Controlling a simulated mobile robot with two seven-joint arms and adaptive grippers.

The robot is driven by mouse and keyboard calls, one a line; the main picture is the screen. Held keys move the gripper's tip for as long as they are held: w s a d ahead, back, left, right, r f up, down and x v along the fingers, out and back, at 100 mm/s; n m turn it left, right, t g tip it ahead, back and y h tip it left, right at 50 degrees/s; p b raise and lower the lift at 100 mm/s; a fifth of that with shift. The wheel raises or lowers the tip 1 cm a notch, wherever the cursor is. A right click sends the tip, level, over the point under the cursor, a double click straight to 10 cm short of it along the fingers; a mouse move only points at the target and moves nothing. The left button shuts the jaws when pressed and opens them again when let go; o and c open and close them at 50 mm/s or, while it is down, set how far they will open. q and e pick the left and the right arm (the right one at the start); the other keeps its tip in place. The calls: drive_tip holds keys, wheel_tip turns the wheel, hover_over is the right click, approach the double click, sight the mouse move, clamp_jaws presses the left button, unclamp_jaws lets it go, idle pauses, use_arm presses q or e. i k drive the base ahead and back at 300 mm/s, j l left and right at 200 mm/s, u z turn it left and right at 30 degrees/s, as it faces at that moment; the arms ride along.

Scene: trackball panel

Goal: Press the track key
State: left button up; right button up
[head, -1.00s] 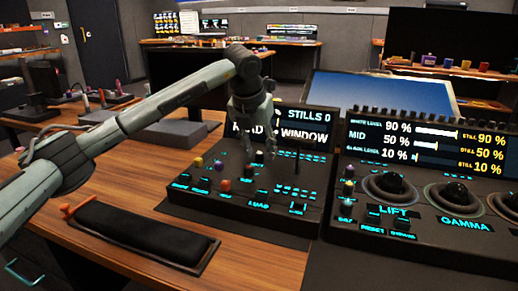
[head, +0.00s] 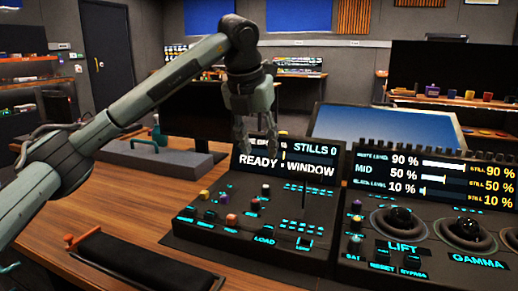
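The left control panel (head: 190,245) is a dark sloped box with cyan-lit keys, small coloured knobs and a thin upright lever. Its display (head: 315,187) reads "READY : WINDOW" and "STILLS 0". I cannot tell which key is the track key; most labels are too small to read, though "LOAD" shows near the panel's front. My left gripper (head: 256,148) points down above the panel, in front of the display's upper left corner, and hides part of its top line. Its fingers are apart with nothing between them. It touches no key. My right gripper is not in view.
A second panel (head: 345,262) with dark trackballs labelled LIFT and GAMMA stands close on the right. A black padded rest (head: 150,262) lies at the front left. A grey block (head: 165,158) and a dark monitor (head: 200,125) are behind on the wooden desk (head: 130,205).

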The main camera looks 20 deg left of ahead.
sight(212, 216)
drive_tip(key=k, duration=1.5)
